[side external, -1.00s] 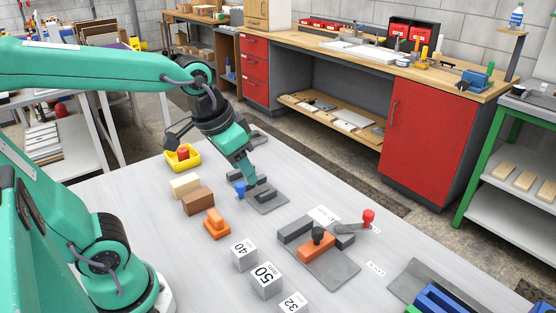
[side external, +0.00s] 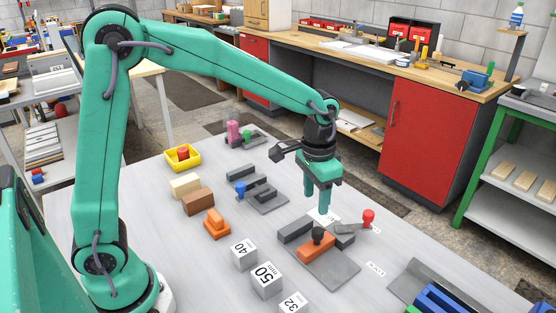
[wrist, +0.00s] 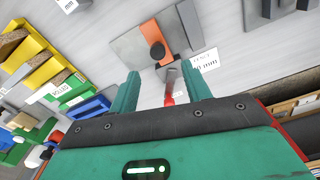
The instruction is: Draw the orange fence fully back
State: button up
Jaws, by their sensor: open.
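The orange fence (side external: 316,249) is a block with a black knob (side external: 317,234) on top. It lies on a grey plate (side external: 342,271), beside a grey bar (side external: 295,230). A grey lever with a red knob (side external: 368,216) is at the plate's right side. In the wrist view the fence (wrist: 149,29) and its black knob (wrist: 157,50) show ahead of my fingers, with the lever's red tip (wrist: 168,100) between them. My gripper (side external: 316,203) is open and empty, pointing down above the fence fixture, behind the fence in the side view.
White number blocks (side external: 266,279) stand in front. An orange piece (side external: 216,224), brown block (side external: 198,201) and yellow bin (side external: 183,157) are to the left. Another grey fixture with a blue knob (side external: 240,188) is behind. Blue bars (side external: 440,300) lie at the lower right.

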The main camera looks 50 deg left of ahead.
aim_at(318, 230)
jog(key=shift+w+d+f, duration=0.45)
jog(key=shift+w+f, duration=0.05)
jog(key=shift+f, duration=0.3)
jog(key=shift+f, duration=0.1)
jog(key=shift+f, duration=3.8)
